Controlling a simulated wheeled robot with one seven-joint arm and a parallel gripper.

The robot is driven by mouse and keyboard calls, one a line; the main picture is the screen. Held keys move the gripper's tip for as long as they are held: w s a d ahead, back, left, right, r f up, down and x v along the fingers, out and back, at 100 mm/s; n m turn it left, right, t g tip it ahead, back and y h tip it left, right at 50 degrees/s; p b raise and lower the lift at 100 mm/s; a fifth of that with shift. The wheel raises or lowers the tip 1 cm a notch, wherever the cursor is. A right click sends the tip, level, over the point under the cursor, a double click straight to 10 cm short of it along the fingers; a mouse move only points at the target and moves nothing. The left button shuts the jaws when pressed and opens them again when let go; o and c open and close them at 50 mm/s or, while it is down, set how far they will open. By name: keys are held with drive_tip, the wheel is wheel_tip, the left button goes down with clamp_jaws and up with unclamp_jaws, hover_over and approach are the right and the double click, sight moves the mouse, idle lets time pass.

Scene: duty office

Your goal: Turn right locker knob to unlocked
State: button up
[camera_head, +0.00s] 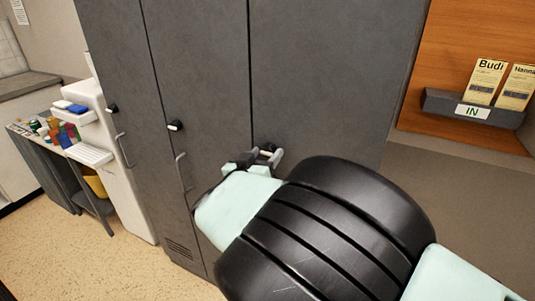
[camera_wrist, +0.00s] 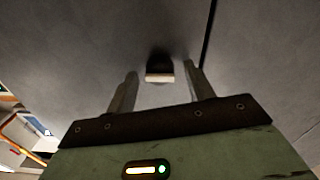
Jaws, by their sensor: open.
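The right locker knob (camera_wrist: 160,69) is in the wrist view, a dark round knob with a pale bar that looks horizontal there. My gripper (camera_wrist: 161,74) is open, with one finger on each side of the knob and a visible gap on both sides. In the head view my gripper (camera_head: 262,160) is at the right locker door (camera_head: 325,75), and the knob is mostly hidden by it. I cannot tell how far the fingertips reach past the knob face.
The middle locker has a knob (camera_head: 175,126) and a bar handle (camera_head: 183,172). The left locker has a knob (camera_head: 112,108). A wooden board with a grey card holder (camera_head: 440,105) is at the right. A white unit (camera_head: 122,165) stands at the left.

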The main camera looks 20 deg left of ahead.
drive_tip(key=c, duration=1)
drive_tip(key=shift+o, duration=0.2)
drive_tip(key=shift+f+m+b, duration=0.15)
drive_tip(key=shift+m+b, duration=0.15)
drive_tip(key=shift+b, duration=0.75)
drive_tip(key=m+b, duration=0.2)
drive_tip(key=b, duration=0.1)
drive_tip(key=shift+f+m, duration=0.2)
drive_tip(key=shift+m, duration=0.2)
drive_tip(key=m+b, duration=0.6)
drive_tip(key=b, duration=0.3)
drive_tip(key=m+b, duration=0.5)
drive_tip(key=b, duration=0.1)
drive_tip(key=shift+m+b, duration=0.3)
drive_tip(key=shift+b, duration=0.1)
drive_tip(key=m+b, duration=0.2)
drive_tip(key=b, duration=0.1)
drive_tip(key=shift+r+m, duration=0.25)
drive_tip(key=shift+m, duration=0.15)
